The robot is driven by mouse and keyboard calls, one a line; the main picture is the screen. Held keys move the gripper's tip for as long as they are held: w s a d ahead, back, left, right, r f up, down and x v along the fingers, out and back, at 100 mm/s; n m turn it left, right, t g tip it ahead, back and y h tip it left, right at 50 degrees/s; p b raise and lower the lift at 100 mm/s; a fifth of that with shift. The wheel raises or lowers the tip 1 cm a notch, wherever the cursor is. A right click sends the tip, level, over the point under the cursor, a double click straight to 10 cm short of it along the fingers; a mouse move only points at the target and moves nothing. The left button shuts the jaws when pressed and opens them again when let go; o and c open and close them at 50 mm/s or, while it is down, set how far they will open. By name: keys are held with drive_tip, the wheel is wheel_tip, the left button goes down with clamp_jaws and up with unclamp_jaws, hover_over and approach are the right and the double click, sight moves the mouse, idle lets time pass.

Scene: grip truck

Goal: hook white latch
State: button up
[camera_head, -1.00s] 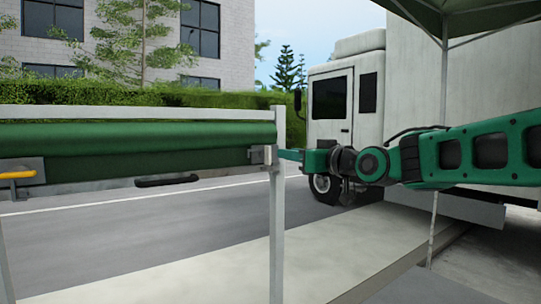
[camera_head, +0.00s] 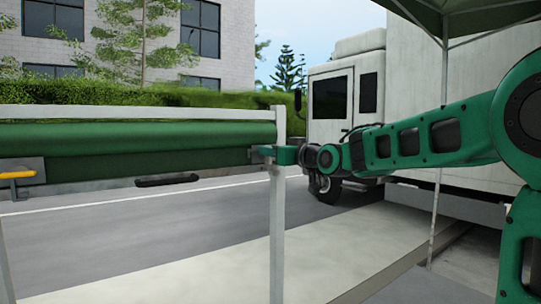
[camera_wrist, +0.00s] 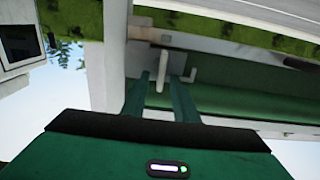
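A white latch (camera_wrist: 164,62) shows in the wrist view, a narrow upright piece beside the white post. My gripper (camera_wrist: 161,77) is open, with one green finger on each side of the latch's lower part. There are gaps between both fingers and the latch, so it is not clamped. In the head view my gripper (camera_head: 263,152) is at the right end of the green panel, close to the white post (camera_head: 277,210). The latch is too small and covered there to make out.
The green panel (camera_head: 120,135) on a white frame stretches left from the post, with a yellow handle (camera_head: 18,174) and a black handle (camera_head: 167,181). A white truck (camera_head: 345,100) stands behind on the right. A thin canopy pole (camera_head: 437,210) is near my arm.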

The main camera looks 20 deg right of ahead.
drive_tip(key=shift+c, duration=0.4)
clamp_jaws()
drive_tip(key=shift+n, duration=0.4)
drive_tip(key=shift+s+a+f+n, duration=0.1)
drive_tip(key=shift+a+f+n, duration=0.25)
drive_tip(key=shift+n, duration=2.5)
drive_tip(key=shift+s+a+f+n, duration=0.1)
drive_tip(key=shift+a+f+n, duration=0.25)
drive_tip(key=shift+n, duration=2.55)
drive_tip(key=shift+s+a+f+n, duration=0.15)
drive_tip(key=shift+f+n, duration=0.25)
drive_tip(key=shift+n, duration=2.45)
drive_tip(key=shift+f, duration=0.1)
